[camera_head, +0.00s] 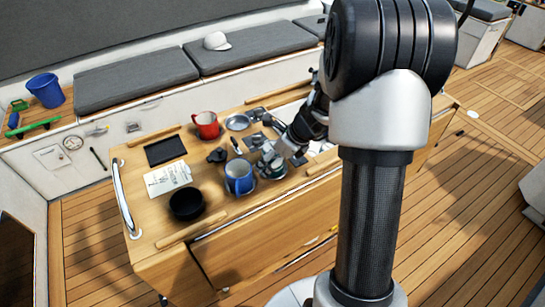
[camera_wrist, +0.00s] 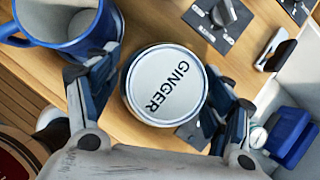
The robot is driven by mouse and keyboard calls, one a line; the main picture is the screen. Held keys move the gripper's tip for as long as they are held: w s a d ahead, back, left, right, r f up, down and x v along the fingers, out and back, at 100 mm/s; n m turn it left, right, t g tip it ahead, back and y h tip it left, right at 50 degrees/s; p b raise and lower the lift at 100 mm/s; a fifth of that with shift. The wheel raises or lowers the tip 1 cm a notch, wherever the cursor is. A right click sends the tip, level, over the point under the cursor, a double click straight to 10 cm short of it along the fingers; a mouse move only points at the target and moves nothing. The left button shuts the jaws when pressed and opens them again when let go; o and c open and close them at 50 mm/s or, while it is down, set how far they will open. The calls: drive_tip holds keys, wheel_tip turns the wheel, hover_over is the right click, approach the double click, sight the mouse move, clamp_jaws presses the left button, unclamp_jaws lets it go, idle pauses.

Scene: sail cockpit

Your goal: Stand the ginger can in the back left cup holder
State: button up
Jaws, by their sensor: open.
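The ginger can (camera_wrist: 164,85) shows from above in the wrist view, its pale lid reading GINGER. In the head view its dark green side (camera_head: 277,170) shows on the table, partly hidden by my gripper (camera_head: 271,157). My gripper (camera_wrist: 163,100) is open, with one finger on each side of the can; I cannot tell whether they touch it. A round metal cup holder (camera_head: 237,122) lies behind the can in the head view, beside the red mug. Which holder is the back left one is not clear.
A blue mug (camera_head: 239,178) stands close to the can's left, also in the wrist view (camera_wrist: 62,22). A red mug (camera_head: 207,126), black bowl (camera_head: 187,204), paper (camera_head: 167,178) and dark tray (camera_head: 166,150) are on the wooden table (camera_head: 135,165). Small dark fittings lie behind the can.

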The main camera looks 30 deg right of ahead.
drive_tip(key=p+v, duration=0.5)
drive_tip(key=v, duration=0.7)
drive_tip(key=s+a+r+n+g, duration=0.1)
drive_tip(key=s+a+r+n, duration=0.35)
drive_tip(key=a+n, duration=0.25)
drive_tip(key=s+a+r+n, duration=0.3)
drive_tip(key=a+r+n, duration=0.3)
drive_tip(key=n, duration=0.1)
drive_tip(key=s+a+r+n+h, duration=0.1)
drive_tip(key=s+a+n, duration=0.1)
drive_tip(key=s+n, duration=0.4)
drive_tip(key=s+a+r+n+h, duration=0.1)
drive_tip(key=s+a+n+h, duration=0.1)
drive_tip(key=s+n, duration=0.5)
drive_tip(key=shift+r+n, duration=0.4)
drive_tip(key=shift+n, duration=1.2)
drive_tip(key=shift+a, duration=0.1)
